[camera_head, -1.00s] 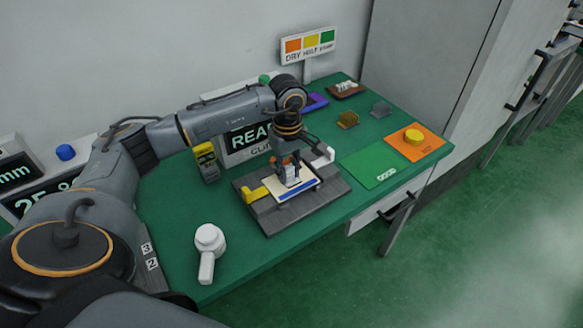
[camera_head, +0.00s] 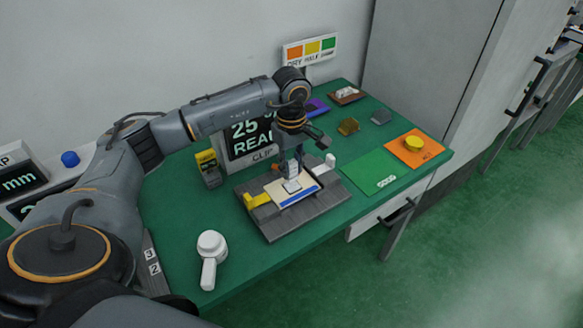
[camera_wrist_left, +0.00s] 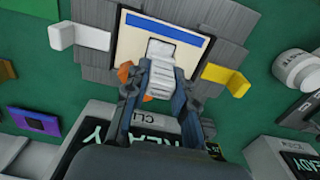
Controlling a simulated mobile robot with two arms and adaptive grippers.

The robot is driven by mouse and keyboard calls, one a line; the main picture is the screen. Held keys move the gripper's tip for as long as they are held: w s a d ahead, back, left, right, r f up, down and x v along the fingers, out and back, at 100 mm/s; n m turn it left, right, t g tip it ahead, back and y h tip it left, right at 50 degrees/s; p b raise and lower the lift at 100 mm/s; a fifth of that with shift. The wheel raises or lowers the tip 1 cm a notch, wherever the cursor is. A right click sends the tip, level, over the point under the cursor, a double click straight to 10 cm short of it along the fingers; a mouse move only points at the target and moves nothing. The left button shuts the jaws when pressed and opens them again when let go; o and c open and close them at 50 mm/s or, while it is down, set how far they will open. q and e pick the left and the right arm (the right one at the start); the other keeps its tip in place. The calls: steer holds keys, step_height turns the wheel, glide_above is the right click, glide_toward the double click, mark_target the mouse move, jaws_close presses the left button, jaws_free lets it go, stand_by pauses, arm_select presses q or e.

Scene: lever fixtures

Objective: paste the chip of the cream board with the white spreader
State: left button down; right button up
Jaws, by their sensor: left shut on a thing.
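The cream board (camera_head: 311,189) with a blue stripe lies on a grey slatted fixture (camera_head: 270,230), between a yellow block and a white block. My left gripper (camera_head: 290,176) points down over the board. It is shut on the white spreader (camera_head: 292,186), a ribbed white piece. In the left wrist view the spreader (camera_wrist_left: 161,76) sits between the fingers (camera_wrist_left: 160,82), its end over the cream board (camera_wrist_left: 132,42). I cannot tell whether it touches. The chip cannot be told apart from the spreader; it may be hidden beneath it. My right gripper is out of view.
The yellow block (camera_head: 257,201) and white block (camera_head: 330,160) flank the board. A display (camera_head: 250,138) stands behind. To the right are a green mat (camera_head: 368,172) and an orange mat (camera_head: 428,156) with a yellow disc. A white round-headed tool (camera_head: 210,248) lies front left.

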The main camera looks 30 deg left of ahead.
arm_select(q)
step_height(320, 180, up, 6)
steer(key=p, duration=0.3)
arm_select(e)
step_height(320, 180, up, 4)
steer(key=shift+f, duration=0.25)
arm_select(q)
steer(key=shift+f, duration=0.1)
steer(key=s+d+r+m, duration=0.2)
steer(key=s+d+m, duration=1.1)
steer(key=s, duration=0.1)
steer(key=shift+s+d+m, duration=0.25)
steer(key=shift+s+m, duration=0.05)
steer(key=shift+s, duration=0.05)
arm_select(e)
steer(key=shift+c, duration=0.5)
